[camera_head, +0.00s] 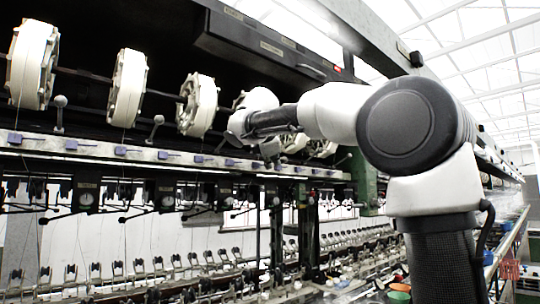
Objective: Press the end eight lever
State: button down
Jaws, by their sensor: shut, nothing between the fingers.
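Levers with round grey knobs stand along the rail below the white reels. One lever (60,112) is at the left and another lever (156,128) is further right. No number is readable, so I cannot tell which one is the end eight lever; my arm may hide some levers. My gripper (271,152) shows small and dark below my white wrist, near the rail at the picture's middle. It is shut and empty. Whether it touches a lever cannot be made out.
White reels (130,87) hang in a row above the rail (100,150), which carries small blue-violet pieces. Black arms with ball ends project below. A green post (308,230) stands beneath my wrist. Basins with small fittings run along the bottom, with coloured bowls (399,290) at the right.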

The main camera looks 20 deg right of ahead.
jog(key=shift+w+d+f, duration=0.15)
jog(key=shift+w+d, duration=0.05)
jog(key=shift+w, duration=0.15)
jog(key=shift+s+r, duration=0.15)
jog(key=shift+r, duration=0.4)
dwell(0.3)
jog(key=shift+r, duration=1.85)
jog(key=shift+r, duration=0.7)
jog(key=shift+r, duration=0.1)
jog(key=v, duration=1.1)
jog(key=shift+s+a, duration=0.25)
jog(key=shift+a, duration=0.05)
